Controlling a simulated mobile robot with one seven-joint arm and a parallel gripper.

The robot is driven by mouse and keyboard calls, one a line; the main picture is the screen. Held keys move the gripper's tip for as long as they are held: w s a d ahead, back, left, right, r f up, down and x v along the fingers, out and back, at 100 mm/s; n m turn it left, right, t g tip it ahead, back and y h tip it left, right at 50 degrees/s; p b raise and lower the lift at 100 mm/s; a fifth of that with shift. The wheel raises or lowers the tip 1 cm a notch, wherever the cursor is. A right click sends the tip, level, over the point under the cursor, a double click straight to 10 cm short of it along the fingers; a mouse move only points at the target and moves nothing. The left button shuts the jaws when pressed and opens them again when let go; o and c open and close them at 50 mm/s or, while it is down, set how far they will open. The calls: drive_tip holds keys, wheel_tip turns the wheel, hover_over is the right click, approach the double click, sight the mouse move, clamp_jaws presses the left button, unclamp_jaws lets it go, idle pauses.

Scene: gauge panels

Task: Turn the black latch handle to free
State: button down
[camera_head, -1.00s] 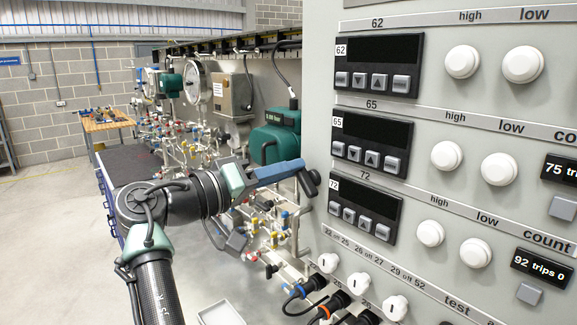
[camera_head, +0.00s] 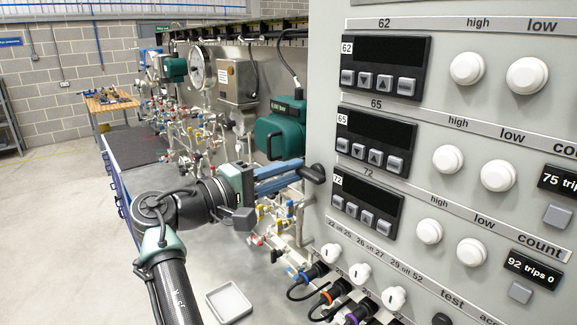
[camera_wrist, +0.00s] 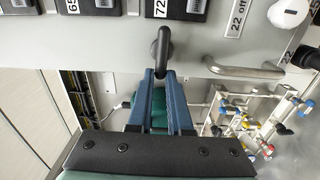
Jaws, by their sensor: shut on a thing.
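The black latch handle (camera_wrist: 163,45) is on the edge of the grey panel, at the top middle of the wrist view. In the head view my gripper (camera_head: 300,168) reaches from the left to the handle, with both fingers visible. The fingers hide part of the handle. The latch's mounting behind it is not clear.
The grey panel (camera_head: 334,20) with displays and white knobs (camera_head: 466,68) fills the right. A metal bar handle (camera_wrist: 243,70) sits on it beside the latch. Piping and valves (camera_head: 280,213) lie behind my gripper. A white tray (camera_head: 228,302) sits below, with open floor at left.

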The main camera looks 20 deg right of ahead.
drive_tip(key=shift+f+n, duration=0.1)
drive_tip(key=shift+n, duration=0.2)
drive_tip(key=c, duration=0.8)
unclamp_jaws()
drive_tip(key=shift+c, duration=0.2)
drive_tip(key=b+v, duration=0.5)
drive_tip(key=v, duration=0.8)
drive_tip(key=shift+b, duration=0.4)
